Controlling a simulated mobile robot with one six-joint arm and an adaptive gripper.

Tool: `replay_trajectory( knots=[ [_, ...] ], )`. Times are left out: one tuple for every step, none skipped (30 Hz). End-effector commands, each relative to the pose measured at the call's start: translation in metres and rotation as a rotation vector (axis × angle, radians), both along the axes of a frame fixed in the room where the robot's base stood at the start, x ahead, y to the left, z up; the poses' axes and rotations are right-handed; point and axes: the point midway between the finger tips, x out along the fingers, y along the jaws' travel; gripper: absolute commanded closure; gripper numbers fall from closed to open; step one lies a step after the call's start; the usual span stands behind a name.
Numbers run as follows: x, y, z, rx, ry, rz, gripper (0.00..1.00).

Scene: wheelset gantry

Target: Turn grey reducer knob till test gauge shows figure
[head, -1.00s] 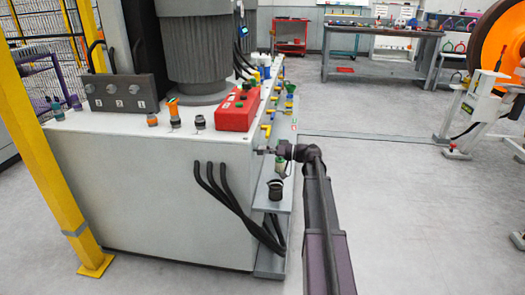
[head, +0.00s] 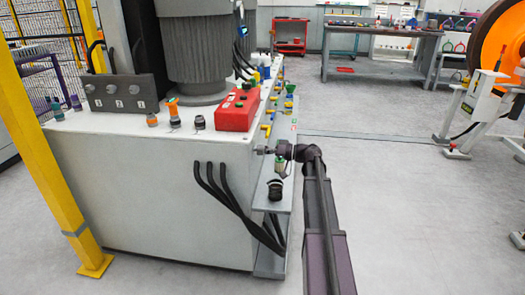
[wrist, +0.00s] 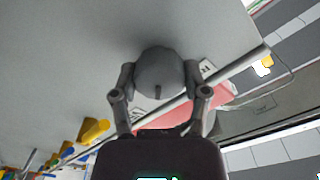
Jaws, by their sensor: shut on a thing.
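The grey reducer knob (wrist: 160,72) is a round, dark grey cap with a short mark at its lower edge in the wrist view. My gripper (wrist: 159,80) is shut on it, one finger at each side. In the head view my gripper (head: 268,150) is at the right end face of the white cabinet (head: 140,195), and the knob itself is too small and covered to make out there. A small device with a blue face (head: 243,31) stands behind the big grey motor. I cannot tell whether it is the test gauge, and no figure is readable.
A red box (head: 238,110) and several coloured fittings stand on the cabinet. Black hoses (head: 235,205) loop down its side to a grey ledge (head: 273,220). A yellow post (head: 50,150) stands at left.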

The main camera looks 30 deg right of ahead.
Motion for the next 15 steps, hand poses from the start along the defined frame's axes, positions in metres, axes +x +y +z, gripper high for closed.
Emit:
replay_trajectory(
  knots=[
    [0.0006, -0.0002, 0.0003, 0.003, 0.003, 0.001, 0.89],
    [0.0006, -0.0003, 0.0002, 0.004, 0.004, 0.001, 0.89],
    [0.0005, -0.0004, 0.0002, 0.004, 0.004, 0.001, 0.89],
    [0.0006, -0.0005, 0.0002, 0.003, 0.002, 0.000, 0.89],
    [0.0006, -0.0005, 0.0002, 0.003, 0.002, 0.000, 0.89],
    [0.0006, -0.0005, 0.0002, 0.003, 0.003, -0.001, 0.89],
    [0.0007, -0.0006, 0.0002, 0.003, 0.003, -0.001, 0.89],
    [0.0007, -0.0006, 0.0002, 0.003, 0.003, -0.001, 0.38],
    [0.0006, -0.0007, 0.0002, 0.003, 0.003, -0.001, 0.26],
    [0.0006, -0.0007, 0.0002, 0.003, 0.003, -0.001, 0.17],
    [0.0006, -0.0007, 0.0002, 0.002, 0.002, -0.001, 0.08],
    [0.0005, -0.0007, 0.0001, 0.002, 0.002, -0.001, 0.07],
    [0.0005, -0.0007, 0.0002, 0.002, 0.002, -0.001, 0.07],
    [0.0004, -0.0008, 0.0002, 0.002, 0.002, -0.001, 0.07],
    [0.0004, -0.0008, 0.0002, 0.002, 0.002, -0.001, 0.07]
  ],
)
